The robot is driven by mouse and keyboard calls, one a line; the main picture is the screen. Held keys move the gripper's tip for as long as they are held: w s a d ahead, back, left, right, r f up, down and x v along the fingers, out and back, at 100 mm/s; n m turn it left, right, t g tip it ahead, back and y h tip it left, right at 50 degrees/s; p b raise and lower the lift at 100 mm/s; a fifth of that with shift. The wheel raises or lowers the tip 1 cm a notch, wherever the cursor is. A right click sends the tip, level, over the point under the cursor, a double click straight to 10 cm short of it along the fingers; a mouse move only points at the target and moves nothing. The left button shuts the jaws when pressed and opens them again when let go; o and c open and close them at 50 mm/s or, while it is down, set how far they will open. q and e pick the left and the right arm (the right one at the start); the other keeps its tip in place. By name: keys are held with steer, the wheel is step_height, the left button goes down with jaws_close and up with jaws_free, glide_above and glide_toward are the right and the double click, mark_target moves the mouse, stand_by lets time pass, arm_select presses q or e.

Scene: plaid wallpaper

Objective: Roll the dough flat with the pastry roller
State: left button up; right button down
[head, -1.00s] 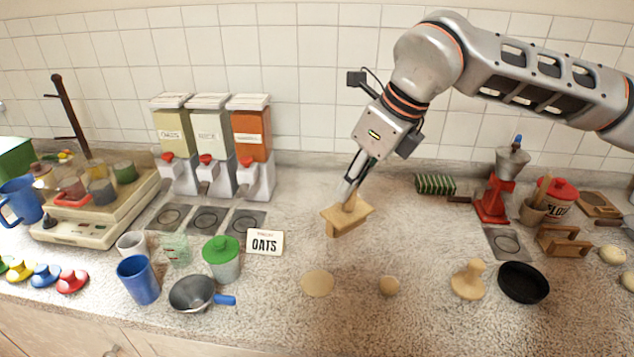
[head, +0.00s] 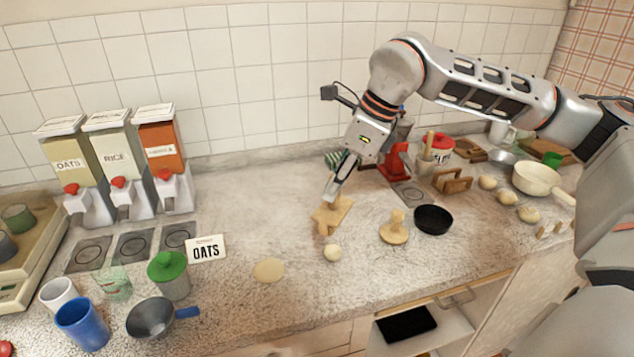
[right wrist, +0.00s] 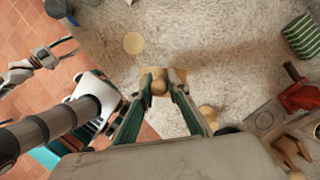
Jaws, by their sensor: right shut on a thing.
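In the head view, my right gripper (head: 338,190) is shut on the wooden pastry roller (head: 335,212). The roller is tilted, just behind the pale dough ball (head: 333,253) and apart from it in the picture. A flat, pale dough disc (head: 268,270) lies on the counter left of the ball. In the right wrist view, the fingers (right wrist: 160,80) close around the roller (right wrist: 177,76); I cannot tell if the round shape between them is its handle or the ball. My left gripper (right wrist: 62,50) shows at the left of that view, over the floor, fingers apart and empty.
A wooden press (head: 394,230) and a black pan (head: 433,220) stand right of the ball. The red grinder (head: 393,163) is behind. Counter around the disc is clear.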

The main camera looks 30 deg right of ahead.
mark_target(339, 204)
steer(key=shift+d+f+b, duration=0.15)
steer(key=shift+f+b, duration=0.8)
steer(key=shift+f, duration=0.25)
steer(key=shift+f+b, duration=1.5)
steer(key=shift+f, duration=0.45)
steer(key=shift+f, duration=0.45)
